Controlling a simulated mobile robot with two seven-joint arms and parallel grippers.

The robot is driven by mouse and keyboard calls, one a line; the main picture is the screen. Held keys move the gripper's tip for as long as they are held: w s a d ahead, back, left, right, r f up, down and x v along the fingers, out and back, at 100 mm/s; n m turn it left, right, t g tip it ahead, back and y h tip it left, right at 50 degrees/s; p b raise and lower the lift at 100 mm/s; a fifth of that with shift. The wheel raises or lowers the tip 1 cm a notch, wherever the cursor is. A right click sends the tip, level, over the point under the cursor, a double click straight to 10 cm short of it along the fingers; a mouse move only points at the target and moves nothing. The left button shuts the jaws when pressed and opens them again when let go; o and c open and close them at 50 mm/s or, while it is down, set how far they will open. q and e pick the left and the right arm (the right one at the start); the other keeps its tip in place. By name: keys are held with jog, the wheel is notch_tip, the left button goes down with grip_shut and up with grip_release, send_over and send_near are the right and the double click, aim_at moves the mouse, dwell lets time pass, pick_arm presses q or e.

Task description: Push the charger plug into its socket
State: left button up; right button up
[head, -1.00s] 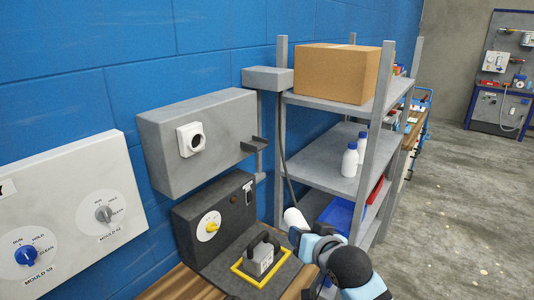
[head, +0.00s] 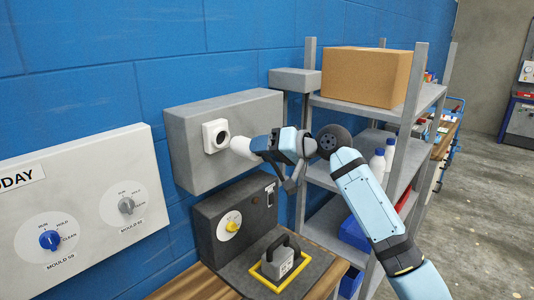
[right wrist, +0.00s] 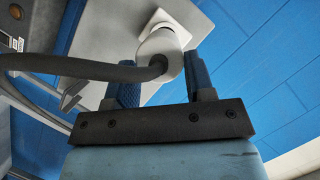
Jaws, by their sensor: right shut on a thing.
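The white charger plug (head: 243,147) is held up in front of the grey wall box (head: 185,160), its nose toward the box. My right gripper (head: 262,145) is shut on it. In the right wrist view the plug (right wrist: 163,47) sits between the two blue fingers, with a thick dark cable (right wrist: 80,66) leaving its back. The socket (head: 216,136) is a white square plate with a dark round opening on the box's front. The plug is just right of that opening, which still shows; I cannot tell the exact gap. My left gripper is out of view.
Below stands a dark unit (head: 232,215) with a yellow knob and a grey handled block (head: 279,263) in a yellow frame. A grey shelf (head: 365,105) with a cardboard box (head: 368,75) stands right. A white dial panel (head: 75,205) hangs left.

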aim_at(246, 142)
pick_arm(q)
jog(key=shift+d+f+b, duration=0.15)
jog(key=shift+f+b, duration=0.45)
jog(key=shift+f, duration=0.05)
pick_arm(e)
jog(key=shift+w+a, duration=1.75)
pick_arm(q)
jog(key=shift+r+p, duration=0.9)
jog(key=shift+p, duration=0.05)
pick_arm(e)
jog(key=shift+r, duration=0.1)
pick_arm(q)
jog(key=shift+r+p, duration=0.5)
pick_arm(e)
jog(key=shift+w+a, duration=0.45)
jog(key=shift+w, duration=0.1)
dwell(1.2)
jog(key=shift+c, duration=0.5)
jog(key=o, duration=1.3)
pick_arm(q)
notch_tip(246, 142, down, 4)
jog(key=b, duration=0.3)
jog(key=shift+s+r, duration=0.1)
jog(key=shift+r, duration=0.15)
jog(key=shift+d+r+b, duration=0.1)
jog(key=shift+b, duration=0.2)
pick_arm(e)
jog(key=shift+v, duration=6.85)
